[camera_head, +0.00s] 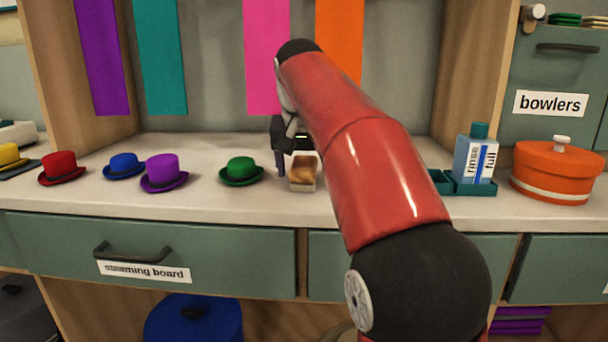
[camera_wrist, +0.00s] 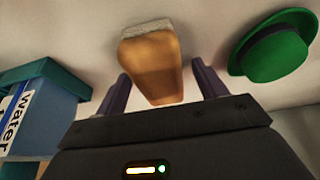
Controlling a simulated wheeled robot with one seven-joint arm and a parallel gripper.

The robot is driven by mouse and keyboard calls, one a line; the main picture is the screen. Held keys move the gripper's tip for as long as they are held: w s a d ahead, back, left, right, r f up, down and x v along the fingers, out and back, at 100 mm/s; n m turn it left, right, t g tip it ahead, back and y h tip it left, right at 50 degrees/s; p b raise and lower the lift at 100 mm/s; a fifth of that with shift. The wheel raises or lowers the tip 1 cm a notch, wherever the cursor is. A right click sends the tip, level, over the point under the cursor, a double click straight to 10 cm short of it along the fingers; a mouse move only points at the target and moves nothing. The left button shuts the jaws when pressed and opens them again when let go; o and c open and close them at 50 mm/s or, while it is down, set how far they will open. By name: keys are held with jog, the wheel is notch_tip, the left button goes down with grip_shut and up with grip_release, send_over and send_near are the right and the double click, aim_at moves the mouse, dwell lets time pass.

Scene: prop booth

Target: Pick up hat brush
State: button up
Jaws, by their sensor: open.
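My gripper (camera_wrist: 163,88) is open, with one dark finger on each side of the brush's near end and visible gaps to both.
A green hat (camera_head: 241,170) stands close to the brush's left; purple (camera_head: 162,172), blue and red hats stand farther left. A blue water bottle (camera_wrist: 35,110) shows in the wrist view.

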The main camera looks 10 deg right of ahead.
jog(key=shift+f, duration=0.25)
dwell(0.3)
jog(key=c, duration=1.1)
jog(key=shift+r, duration=0.1)
